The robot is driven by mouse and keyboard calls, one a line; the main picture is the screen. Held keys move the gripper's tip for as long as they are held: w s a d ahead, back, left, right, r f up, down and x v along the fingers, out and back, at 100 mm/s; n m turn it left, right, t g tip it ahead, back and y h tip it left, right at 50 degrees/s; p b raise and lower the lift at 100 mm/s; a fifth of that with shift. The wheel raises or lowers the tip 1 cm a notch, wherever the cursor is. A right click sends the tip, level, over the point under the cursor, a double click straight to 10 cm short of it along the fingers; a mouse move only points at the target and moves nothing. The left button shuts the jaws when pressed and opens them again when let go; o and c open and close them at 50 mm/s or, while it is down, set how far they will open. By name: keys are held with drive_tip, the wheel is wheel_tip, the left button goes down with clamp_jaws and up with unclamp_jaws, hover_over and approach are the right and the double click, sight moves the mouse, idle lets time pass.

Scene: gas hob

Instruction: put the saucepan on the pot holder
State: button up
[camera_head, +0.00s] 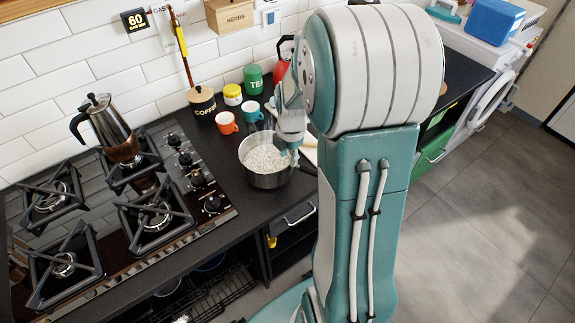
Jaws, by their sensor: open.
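The saucepan (266,181) is a metal pan filled with white grains that look like rice. It stands upright on the black counter to the right of the hob, close to the front edge. My gripper (290,153) is open at the pan's right rear rim, pointing down. It overlaps the rim in this view, and I cannot tell whether it touches. My own arm hides part of the gripper and the area to its right. I cannot make out the pot holder; a pale flat item (308,149) shows partly behind my gripper.
The gas hob (150,218) is at the left, with a moka pot (107,128) on its back burner. Orange (227,123) and teal (251,112) mugs, a coffee jar (203,104) and a green tea tin (253,79) stand behind the saucepan. Red scales or kettle (281,70) are partly hidden.

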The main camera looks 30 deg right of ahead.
drive_tip(key=s+a+r+m+t, duration=0.1)
drive_tip(key=s+a+r+m, duration=0.25)
drive_tip(key=r, duration=0.35)
drive_tip(key=s+a+r+m+t, duration=0.1)
drive_tip(key=s+a+r+m, duration=0.1)
drive_tip(key=a+r+m, duration=0.4)
drive_tip(key=s+a+r+m+t, duration=0.2)
drive_tip(key=s+a+r+m, duration=0.3)
drive_tip(key=s+m, duration=0.4)
drive_tip(key=shift+s+a+m+t, duration=0.2)
drive_tip(key=shift+a+m+t, duration=0.2)
drive_tip(key=shift+a, duration=0.15)
